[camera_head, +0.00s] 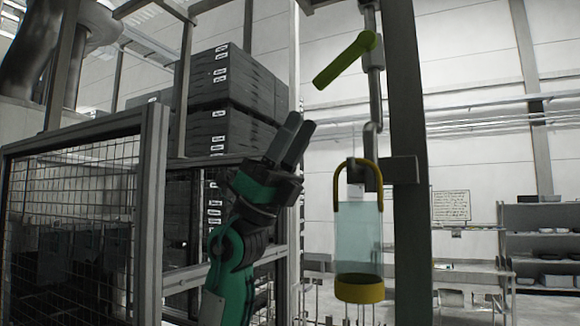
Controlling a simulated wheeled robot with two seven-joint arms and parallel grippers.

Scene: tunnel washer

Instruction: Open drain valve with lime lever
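The lime lever (345,60) slants down to the left from its pivot on a grey vertical pipe (375,92), in the upper middle. Its lower left end is free. My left gripper (301,122) is below and left of the lever, pointing up and slightly right. A clear gap shows in the picture between its fingertips and the lever. The two fingers lie close together in this view, and I cannot tell whether they are apart. Nothing shows between them. My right gripper is not in view.
A clear container (358,232) with a yellow base and handle hangs below the pipe. A dark post (408,120) stands just right of the pipe. Mesh fencing (75,215) and stacked dark crates (235,85) are on the left. Shelves (540,218) stand at far right.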

